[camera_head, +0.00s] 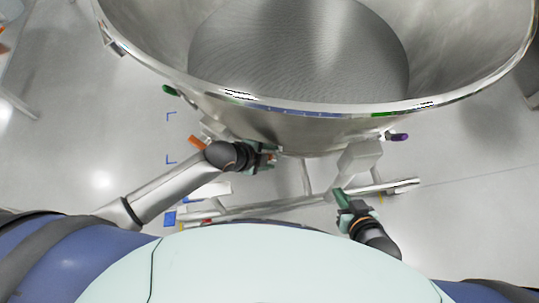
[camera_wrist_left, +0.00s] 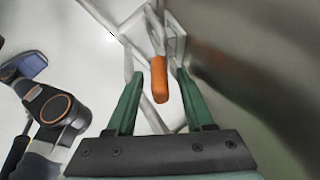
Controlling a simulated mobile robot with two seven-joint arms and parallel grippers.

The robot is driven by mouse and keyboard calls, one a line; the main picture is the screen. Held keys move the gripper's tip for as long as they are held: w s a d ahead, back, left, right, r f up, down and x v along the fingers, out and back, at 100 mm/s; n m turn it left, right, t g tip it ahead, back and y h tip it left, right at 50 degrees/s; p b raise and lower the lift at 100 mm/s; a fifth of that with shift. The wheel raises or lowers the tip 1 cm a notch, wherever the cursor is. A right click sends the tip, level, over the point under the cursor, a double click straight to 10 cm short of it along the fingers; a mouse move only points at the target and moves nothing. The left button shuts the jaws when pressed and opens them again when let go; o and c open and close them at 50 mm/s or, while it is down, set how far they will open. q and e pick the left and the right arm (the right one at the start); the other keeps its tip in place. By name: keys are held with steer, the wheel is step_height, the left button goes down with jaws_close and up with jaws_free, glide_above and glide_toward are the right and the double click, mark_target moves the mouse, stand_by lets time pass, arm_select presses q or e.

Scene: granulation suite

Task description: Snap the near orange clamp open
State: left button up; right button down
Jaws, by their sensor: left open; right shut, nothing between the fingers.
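In the left wrist view an orange clamp handle (camera_wrist_left: 160,82) lies between the two green fingers of my open left gripper (camera_wrist_left: 158,76), with a gap on either side. In the head view my left gripper (camera_head: 268,157) is under the near rim of the big steel bowl, its fingers mostly hidden. An orange handle (camera_head: 197,142) shows just left of my left wrist there; I cannot tell if it is the same one. My right gripper (camera_head: 342,197) is shut and empty, low at the right, apart from the clamp handles.
The big steel bowl (camera_head: 290,125) fills the upper head view. A green handle (camera_head: 171,90) and a purple handle (camera_head: 398,137) stick out from its sides. A metal frame (camera_head: 300,203) stands below it. Clear floor (camera_head: 80,120) lies at the left.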

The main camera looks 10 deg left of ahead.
arm_select(q)
jaws_close()
stand_by(0.4)
steer(key=shift+s+f, duration=0.1)
stand_by(0.9)
